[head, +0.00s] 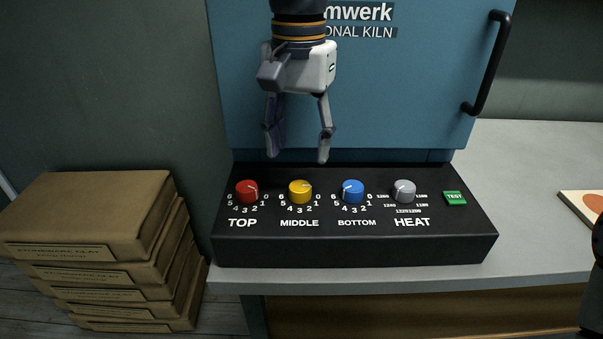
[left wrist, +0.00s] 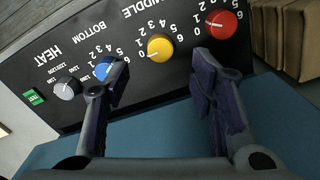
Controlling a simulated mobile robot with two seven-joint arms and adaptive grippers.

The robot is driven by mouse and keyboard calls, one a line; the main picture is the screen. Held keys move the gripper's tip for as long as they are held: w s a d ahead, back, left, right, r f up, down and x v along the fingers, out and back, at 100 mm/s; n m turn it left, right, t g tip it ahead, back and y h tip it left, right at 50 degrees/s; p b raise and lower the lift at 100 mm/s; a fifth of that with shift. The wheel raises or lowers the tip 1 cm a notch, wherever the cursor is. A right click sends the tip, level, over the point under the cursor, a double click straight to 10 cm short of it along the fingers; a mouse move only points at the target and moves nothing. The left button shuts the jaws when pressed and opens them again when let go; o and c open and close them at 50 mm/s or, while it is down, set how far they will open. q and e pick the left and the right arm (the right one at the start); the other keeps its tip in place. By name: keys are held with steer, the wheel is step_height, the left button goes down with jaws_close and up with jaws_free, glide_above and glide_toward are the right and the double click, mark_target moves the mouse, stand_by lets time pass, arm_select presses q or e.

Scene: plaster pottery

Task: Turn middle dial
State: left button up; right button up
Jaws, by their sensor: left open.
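The middle dial is a yellow knob (head: 300,191) above the word MIDDLE on the black control panel (head: 350,250). It also shows in the left wrist view (left wrist: 160,47), between the two fingers and beyond their tips. My left gripper (head: 296,150) is open and empty, pointing down above and behind the yellow knob, apart from it. In the left wrist view the gripper (left wrist: 160,75) has one finger near the blue knob and the other near the red knob.
A red TOP knob (head: 247,191) is left of the yellow one. A blue BOTTOM knob (head: 353,191), a grey HEAT knob (head: 404,191) and a green TEST button (head: 455,198) are to its right. The blue kiln door (head: 420,80) with a black handle (head: 490,65) stands behind. Boxes (head: 95,225) are stacked left.

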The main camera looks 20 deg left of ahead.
mark_target(300, 186)
arm_select(q)
step_height(300, 186, down, 8)
steer(key=shift+w+r, duration=0.15)
steer(key=shift+r, duration=0.1)
steer(key=shift+c, duration=0.3)
steer(key=c, duration=1.1)
